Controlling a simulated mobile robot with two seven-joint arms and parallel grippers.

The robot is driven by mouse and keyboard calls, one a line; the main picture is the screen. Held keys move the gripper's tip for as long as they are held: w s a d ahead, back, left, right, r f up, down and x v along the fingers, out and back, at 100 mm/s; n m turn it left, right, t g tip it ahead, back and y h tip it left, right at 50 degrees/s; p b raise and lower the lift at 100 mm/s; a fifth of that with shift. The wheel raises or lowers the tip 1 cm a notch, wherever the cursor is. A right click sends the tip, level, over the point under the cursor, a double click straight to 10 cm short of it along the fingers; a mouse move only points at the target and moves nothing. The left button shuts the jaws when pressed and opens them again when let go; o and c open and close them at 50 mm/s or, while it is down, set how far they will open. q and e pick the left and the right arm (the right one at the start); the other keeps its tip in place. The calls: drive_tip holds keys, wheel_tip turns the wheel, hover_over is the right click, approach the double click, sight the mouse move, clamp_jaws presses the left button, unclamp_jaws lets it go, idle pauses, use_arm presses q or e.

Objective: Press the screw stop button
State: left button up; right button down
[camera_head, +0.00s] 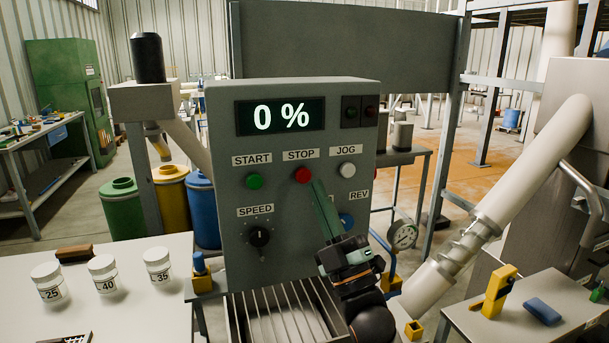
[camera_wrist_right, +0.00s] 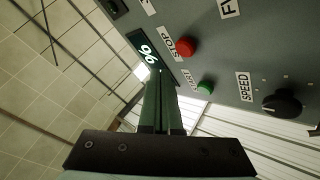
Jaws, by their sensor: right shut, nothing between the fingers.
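The red STOP button (camera_head: 302,175) sits in the middle of the top row on the grey control panel (camera_head: 225,215), under its STOP label. It also shows in the right wrist view (camera_wrist_right: 186,47). The green START button (camera_head: 254,181) is to its left and the white JOG button (camera_head: 347,170) to its right. The display (camera_head: 281,116) reads 0 %. My right gripper (camera_head: 317,185) is shut and empty, with its green fingers pointing up along the panel face. Its tips appear just below and right of the STOP button; whether they touch it is unclear. My left gripper is out of view.
A black SPEED knob (camera_head: 259,236) and a partly hidden blue button (camera_head: 346,220) are lower on the panel. A slatted grate (camera_head: 285,315) lies below. Several jars (camera_head: 103,273) stand on the left table. A sloping pipe (camera_head: 530,165) is at the right.

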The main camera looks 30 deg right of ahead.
drive_tip(key=shift+s+a, duration=0.15)
drive_tip(key=shift+s, duration=0.5)
drive_tip(key=shift+s+a, duration=0.15)
drive_tip(key=shift+s, duration=0.45)
drive_tip(key=a+f+m+g+y, duration=0.1)
drive_tip(key=a+f+m+g, duration=0.15)
drive_tip(key=f, duration=0.75)
drive_tip(key=a+f+m+g, duration=0.15)
drive_tip(key=f+g, duration=0.25)
drive_tip(key=f, duration=0.6)
drive_tip(key=a+f+m+g+y, duration=0.1)
drive_tip(key=a+f+m+g, duration=0.15)
drive_tip(key=f, duration=0.75)
drive_tip(key=s+a+f+m+g, duration=0.1)
drive_tip(key=s+a+f+g, duration=0.2)
drive_tip(key=s+f, duration=0.5)
drive_tip(key=s+a+f+m+g+y, duration=0.1)
drive_tip(key=s+a+f+m+g, duration=0.1)
drive_tip(key=s+f+g, duration=0.4)
drive_tip(key=s+a+f, duration=0.1)
drive_tip(key=s+f, duration=0.2)
drive_tip(key=f, duration=0.3)
drive_tip(key=shift+s+a+f, duration=0.15)
drive_tip(key=shift+s+f, duration=0.15)
drive_tip(key=shift+f, duration=0.1)
drive_tip(key=shift+m, duration=0.25)
